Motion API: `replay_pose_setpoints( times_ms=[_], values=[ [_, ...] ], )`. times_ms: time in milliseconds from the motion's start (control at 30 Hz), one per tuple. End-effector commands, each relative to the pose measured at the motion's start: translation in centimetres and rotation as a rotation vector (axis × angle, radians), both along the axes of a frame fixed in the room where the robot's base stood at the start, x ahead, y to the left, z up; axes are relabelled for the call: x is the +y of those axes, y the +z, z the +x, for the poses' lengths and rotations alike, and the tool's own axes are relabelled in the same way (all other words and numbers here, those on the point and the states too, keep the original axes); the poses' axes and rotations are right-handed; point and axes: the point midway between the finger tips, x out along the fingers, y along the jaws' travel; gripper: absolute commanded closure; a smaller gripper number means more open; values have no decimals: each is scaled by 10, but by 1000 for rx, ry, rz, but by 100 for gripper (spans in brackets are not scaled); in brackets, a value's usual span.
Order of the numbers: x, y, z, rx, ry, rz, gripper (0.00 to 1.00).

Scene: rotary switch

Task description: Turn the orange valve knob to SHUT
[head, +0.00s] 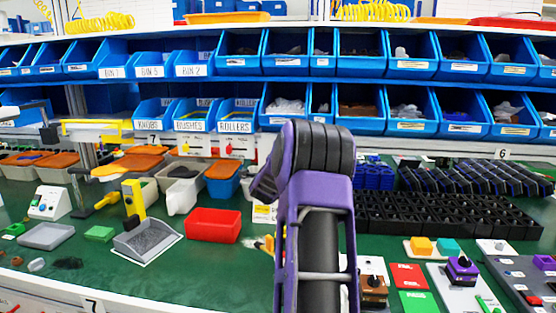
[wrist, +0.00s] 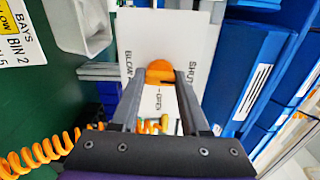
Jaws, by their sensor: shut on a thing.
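The orange valve knob (wrist: 160,70) shows in the wrist view on a white panel (wrist: 160,28). SHUT is printed at the panel's right, OPEN below the knob, and a partly covered word starting with BLOW at the left. My gripper (wrist: 161,77) has one finger on each side of the knob and is shut on it. The fingers cover parts of the panel and its lettering. I cannot tell clearly which label the knob points to. In the head view my purple and black arm hides the knob and the gripper.
An orange coiled hose (wrist: 40,155) lies at the lower left of the wrist view. Blue bins (wrist: 255,70) stand close on the right. In the head view a red tray (head: 213,225) and a grey scoop-like tray (head: 147,239) lie left of my arm, black racks (head: 440,215) to its right.

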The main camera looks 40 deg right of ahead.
Motion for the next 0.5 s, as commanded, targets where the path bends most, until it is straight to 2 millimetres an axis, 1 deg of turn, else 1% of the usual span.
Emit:
replay_pose_setpoints(
  times_ms=[200,500],
  values=[
    [0,2,0,40,-1,-35,100],
    [0,2,0,50,0,-44,100]
  ],
)
